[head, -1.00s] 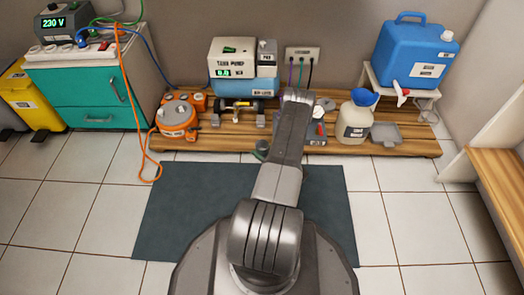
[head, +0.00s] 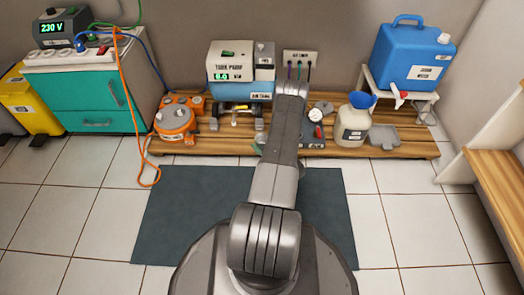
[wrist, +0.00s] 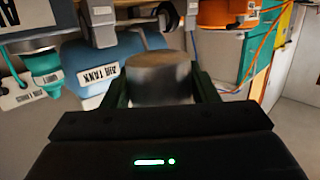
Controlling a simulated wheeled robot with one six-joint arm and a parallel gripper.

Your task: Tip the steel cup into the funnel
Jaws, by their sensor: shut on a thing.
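The steel cup (wrist: 158,78) is between the two dark green fingers of my gripper (wrist: 161,88) in the wrist view. The gripper is shut on it. The cup's plain grey side faces the camera; its contents cannot be seen. In the head view my own arm hides the gripper and cup. The blue funnel (head: 362,100) sits in the mouth of a cream jug (head: 352,127) on the wooden platform, to the right of my arm. The cup is apart from the funnel.
The wooden platform (head: 405,151) carries an orange device (head: 175,122), a tank pump (head: 232,62) and a grey tray (head: 384,136). A blue canister (head: 412,55) stands on a stand at right. An orange cable (head: 118,95) hangs at left. A dark mat (head: 175,215) lies in front.

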